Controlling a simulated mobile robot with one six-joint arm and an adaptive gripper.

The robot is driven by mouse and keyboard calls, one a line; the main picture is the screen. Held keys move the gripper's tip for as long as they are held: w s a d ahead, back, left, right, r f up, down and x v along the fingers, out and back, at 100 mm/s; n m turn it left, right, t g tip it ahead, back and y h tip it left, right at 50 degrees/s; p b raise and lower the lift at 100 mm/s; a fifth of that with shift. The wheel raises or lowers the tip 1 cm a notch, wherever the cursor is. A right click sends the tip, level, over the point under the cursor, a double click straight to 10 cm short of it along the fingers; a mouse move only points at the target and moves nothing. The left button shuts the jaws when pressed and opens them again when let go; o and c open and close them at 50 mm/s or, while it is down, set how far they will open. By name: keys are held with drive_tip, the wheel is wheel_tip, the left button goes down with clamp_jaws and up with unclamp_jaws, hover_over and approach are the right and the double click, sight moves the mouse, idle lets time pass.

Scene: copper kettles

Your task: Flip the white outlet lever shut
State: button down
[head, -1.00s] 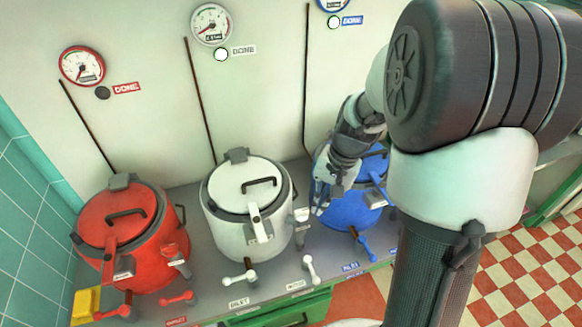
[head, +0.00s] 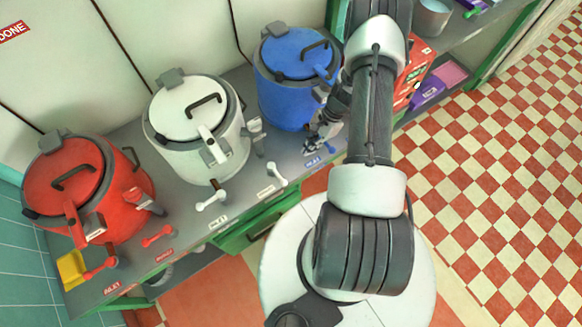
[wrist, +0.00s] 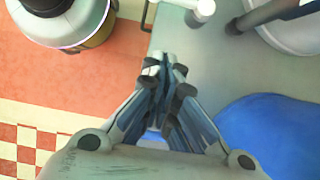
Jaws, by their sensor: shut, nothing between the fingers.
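Two white levers stand on the counter in front of the white kettle (head: 195,125): a left white lever (head: 210,199) and a right white lever (head: 275,176). My gripper (head: 313,147) is shut and empty, in front of the blue kettle (head: 293,80), to the right of and apart from both levers. In the wrist view my closed fingers (wrist: 165,72) point towards a white lever end (wrist: 202,10) at the top edge, with a gap between.
The red kettle (head: 85,190) stands at the left with red levers (head: 157,236) before it. A blue lever (head: 313,158) is close to my gripper. The blue kettle also fills the lower right of the wrist view (wrist: 270,135). Checkered floor (head: 490,190) lies right.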

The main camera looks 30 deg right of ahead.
sight(277, 174)
drive_tip(key=shift+f, duration=0.1)
drive_tip(key=b+x, duration=0.2)
drive_tip(key=x, duration=0.7)
drive_tip(key=shift+a+f+b, duration=0.2)
drive_tip(key=shift+f+b, duration=0.1)
drive_tip(key=shift+b, duration=0.05)
drive_tip(key=a, duration=0.3)
drive_tip(key=shift+a+r, duration=0.1)
drive_tip(key=shift+r, duration=0.1)
drive_tip(key=shift+a+r, duration=0.1)
drive_tip(key=shift+a, duration=0.35)
